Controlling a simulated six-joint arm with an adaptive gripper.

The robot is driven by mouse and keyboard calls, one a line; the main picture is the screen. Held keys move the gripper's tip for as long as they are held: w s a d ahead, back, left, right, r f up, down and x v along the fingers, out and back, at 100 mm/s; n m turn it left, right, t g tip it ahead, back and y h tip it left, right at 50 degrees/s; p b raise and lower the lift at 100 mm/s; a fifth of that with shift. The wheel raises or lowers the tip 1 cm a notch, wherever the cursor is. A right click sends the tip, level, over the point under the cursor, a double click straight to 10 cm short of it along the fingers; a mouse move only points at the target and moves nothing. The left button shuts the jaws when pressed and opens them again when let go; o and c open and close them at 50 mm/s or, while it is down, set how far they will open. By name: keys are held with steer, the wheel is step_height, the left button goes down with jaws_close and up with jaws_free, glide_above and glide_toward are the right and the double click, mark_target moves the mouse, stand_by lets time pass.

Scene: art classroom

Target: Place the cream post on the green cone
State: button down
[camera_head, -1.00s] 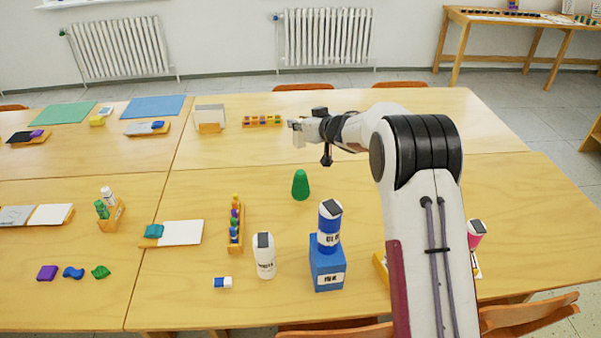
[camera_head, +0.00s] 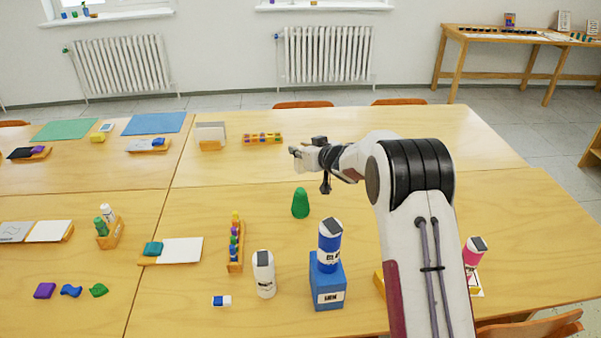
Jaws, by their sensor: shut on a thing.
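A white bottle (camera_head: 264,275) and a wooden rack of colored pieces (camera_head: 236,242) stand to the left. The table around the cone is clear.

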mark_target(300, 168)
steer(key=shift+f, duration=1.7)
steer(key=shift+f, duration=1.9)
steer(key=shift+f, duration=0.15)
steer(key=c, duration=1.8)
jaws_free()
steer(key=shift+r, duration=0.2)
steer(key=shift+v, duration=6)
steer(key=shift+r, duration=0.1)
